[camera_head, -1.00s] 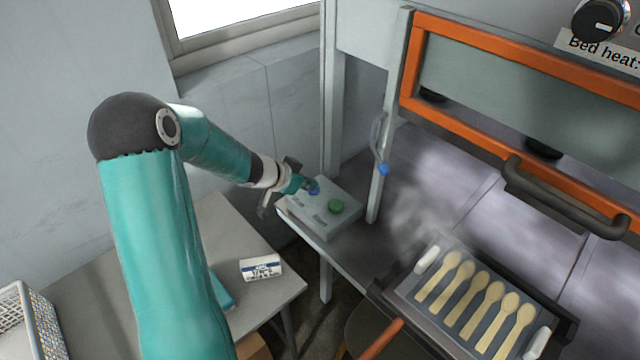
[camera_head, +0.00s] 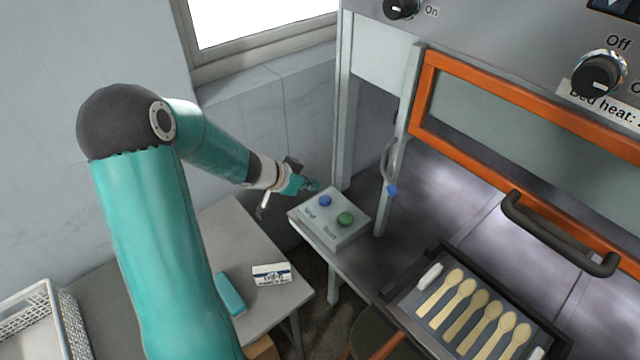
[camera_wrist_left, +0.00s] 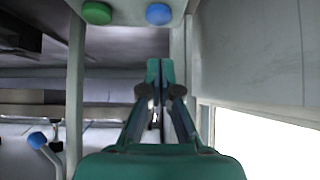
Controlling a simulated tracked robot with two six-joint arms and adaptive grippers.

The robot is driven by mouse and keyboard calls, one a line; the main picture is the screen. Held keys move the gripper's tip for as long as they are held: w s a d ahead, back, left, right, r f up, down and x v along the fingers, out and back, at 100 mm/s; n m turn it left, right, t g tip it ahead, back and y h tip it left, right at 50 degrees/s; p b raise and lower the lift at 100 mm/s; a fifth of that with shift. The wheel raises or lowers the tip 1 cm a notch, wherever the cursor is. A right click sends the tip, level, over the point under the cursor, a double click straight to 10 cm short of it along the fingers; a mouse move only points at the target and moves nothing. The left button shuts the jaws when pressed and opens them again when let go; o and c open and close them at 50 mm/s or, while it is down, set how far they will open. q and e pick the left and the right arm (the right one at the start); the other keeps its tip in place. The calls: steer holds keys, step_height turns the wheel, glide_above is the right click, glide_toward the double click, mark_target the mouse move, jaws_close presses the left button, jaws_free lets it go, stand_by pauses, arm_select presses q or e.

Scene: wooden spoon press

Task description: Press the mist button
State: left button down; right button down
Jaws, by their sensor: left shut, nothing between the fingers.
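The control box (camera_head: 338,236) stands on a ledge beside the press, with a blue button (camera_head: 325,201) and a green button (camera_head: 345,219) on top. Two small labels are on its front part, too small to read surely. My left gripper (camera_head: 313,185) is shut and empty, behind and slightly left of the blue button, apart from it. In the left wrist view the shut fingertips (camera_wrist_left: 160,66) point up toward the box, with the blue button (camera_wrist_left: 159,14) and green button (camera_wrist_left: 97,13) at the top edge. My right gripper is not in view.
A nozzle with a blue tip (camera_head: 391,190) hangs on the press post. A tray of wooden spoons (camera_head: 403,309) lies at the right, below the orange-framed guard (camera_head: 462,100). The side table holds a small white box (camera_head: 271,274), a teal item (camera_head: 230,293) and a white basket (camera_head: 68,335).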

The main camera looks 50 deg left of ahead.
arm_select(q)
steer(key=v, duration=0.5)
steer(key=shift+s+r, duration=0.2)
steer(key=shift+r, duration=0.15)
stand_by(2.2)
